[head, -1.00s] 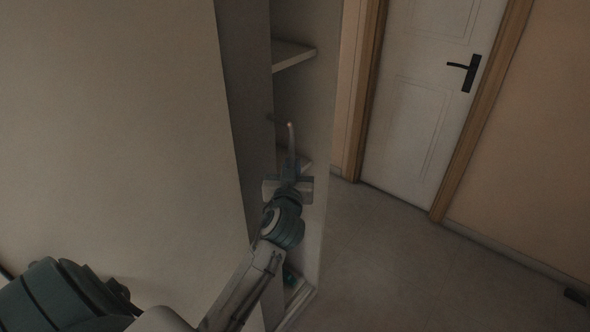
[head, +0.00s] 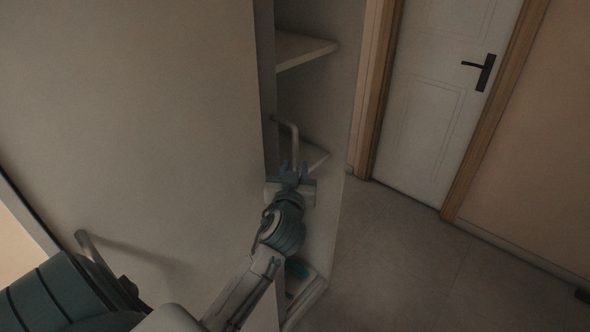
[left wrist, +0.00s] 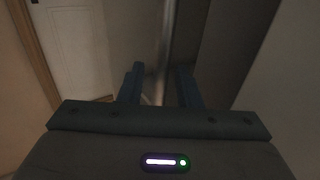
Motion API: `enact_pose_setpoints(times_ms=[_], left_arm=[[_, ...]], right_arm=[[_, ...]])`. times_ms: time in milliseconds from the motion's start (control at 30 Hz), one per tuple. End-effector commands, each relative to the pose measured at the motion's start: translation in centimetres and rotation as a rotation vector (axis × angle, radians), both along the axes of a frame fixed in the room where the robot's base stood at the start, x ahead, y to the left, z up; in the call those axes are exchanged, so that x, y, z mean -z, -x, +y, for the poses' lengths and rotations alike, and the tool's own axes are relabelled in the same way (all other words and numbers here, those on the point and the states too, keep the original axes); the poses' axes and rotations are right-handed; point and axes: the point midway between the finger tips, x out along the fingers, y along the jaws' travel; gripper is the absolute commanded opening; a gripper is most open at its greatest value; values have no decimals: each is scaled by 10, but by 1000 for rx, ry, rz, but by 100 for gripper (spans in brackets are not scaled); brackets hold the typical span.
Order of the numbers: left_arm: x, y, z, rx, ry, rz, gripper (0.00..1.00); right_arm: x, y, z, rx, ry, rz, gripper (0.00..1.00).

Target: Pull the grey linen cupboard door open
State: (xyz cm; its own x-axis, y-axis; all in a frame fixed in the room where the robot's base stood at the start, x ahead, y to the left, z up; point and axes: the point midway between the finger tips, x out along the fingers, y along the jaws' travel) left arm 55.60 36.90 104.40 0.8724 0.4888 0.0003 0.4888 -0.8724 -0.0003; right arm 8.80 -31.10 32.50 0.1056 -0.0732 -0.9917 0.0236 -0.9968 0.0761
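The linen cupboard stands open at the centre of the head view, with shelves (head: 300,50) and a pale side wall (head: 345,95) showing. A large grey-beige panel (head: 140,110) fills the left of the view. A slim bar handle (head: 294,140) sticks out beside the panel's right edge. My left gripper (head: 292,170) is at the lower end of this handle, fingers apart. In the left wrist view the handle (left wrist: 165,50) runs between the two open fingers (left wrist: 159,88); I cannot tell whether either touches it. My right gripper is out of view.
A second bar handle (head: 92,250) is on the panel at lower left, partly hidden by my arm. A teal item (head: 298,268) lies low in the cupboard. Open floor (head: 410,260) lies to the right, before a white room door (head: 430,100).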

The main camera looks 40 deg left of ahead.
Motion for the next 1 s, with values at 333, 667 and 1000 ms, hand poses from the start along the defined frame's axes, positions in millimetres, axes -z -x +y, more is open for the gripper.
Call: enact_pose_setpoints(times_ms=[333, 667, 1000], left_arm=[[1, 5, -3, 1, 1, 0, 30], [4, 58, -33, 0, 7, 1, 30], [1, 91, -51, 0, 2, 0, 30]], right_arm=[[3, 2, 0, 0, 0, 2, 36], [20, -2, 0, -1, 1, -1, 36], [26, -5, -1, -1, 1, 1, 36]])
